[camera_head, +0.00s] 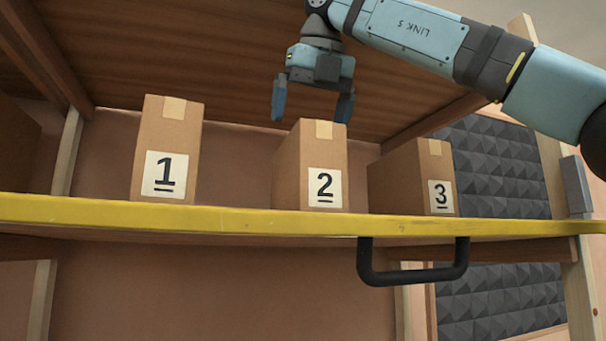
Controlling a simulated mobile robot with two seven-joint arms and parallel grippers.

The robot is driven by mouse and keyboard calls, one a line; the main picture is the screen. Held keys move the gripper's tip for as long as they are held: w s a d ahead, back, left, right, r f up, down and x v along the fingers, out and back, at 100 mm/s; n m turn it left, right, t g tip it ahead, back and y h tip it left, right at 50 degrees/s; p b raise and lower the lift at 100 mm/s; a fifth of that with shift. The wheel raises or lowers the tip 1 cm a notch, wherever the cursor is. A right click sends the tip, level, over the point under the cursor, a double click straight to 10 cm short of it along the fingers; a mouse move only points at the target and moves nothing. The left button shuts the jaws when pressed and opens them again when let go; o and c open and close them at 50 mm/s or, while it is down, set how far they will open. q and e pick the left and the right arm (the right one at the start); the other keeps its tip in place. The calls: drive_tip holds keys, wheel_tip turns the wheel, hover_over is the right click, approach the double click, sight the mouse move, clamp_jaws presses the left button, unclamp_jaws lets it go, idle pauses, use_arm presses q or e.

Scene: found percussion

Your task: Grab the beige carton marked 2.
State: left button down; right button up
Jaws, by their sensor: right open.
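The beige carton marked 2 (295,170) stands upright on a shelf, between the carton marked 1 (168,135) and the carton marked 3 (405,180). My right gripper (312,110) hangs from the upper right with its fingers pointing down. Its fingers are apart, at about the height of the top of the carton marked 2 in the picture, with nothing seen between them. I cannot tell whether a finger touches the carton. The shelf's front edge hides the cartons' bases. My left gripper is not in view.
A yellow front edge (230,216) runs along the shelf, with a black handle (412,278) below it. Wooden posts (62,155) and a brown panel stand around the cartons. Dark foam panels (500,170) are at the right. There are gaps between the cartons.

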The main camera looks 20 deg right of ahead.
drive_tip(key=shift+w+r, duration=0.15)
drive_tip(key=shift+w+p, duration=0.25)
drive_tip(key=shift+p, duration=0.1)
drive_tip(key=x, duration=0.4)
drive_tip(key=shift+w+f, duration=0.25)
drive_tip(key=shift+w, duration=0.05)
drive_tip(key=shift+w+d+f, duration=0.15)
drive_tip(key=shift+w+f, duration=0.05)
drive_tip(key=shift+f, duration=0.1)
drive_tip(key=shift+s, duration=0.3)
drive_tip(key=shift+w+f, duration=0.15)
drive_tip(key=shift+f, duration=0.1)
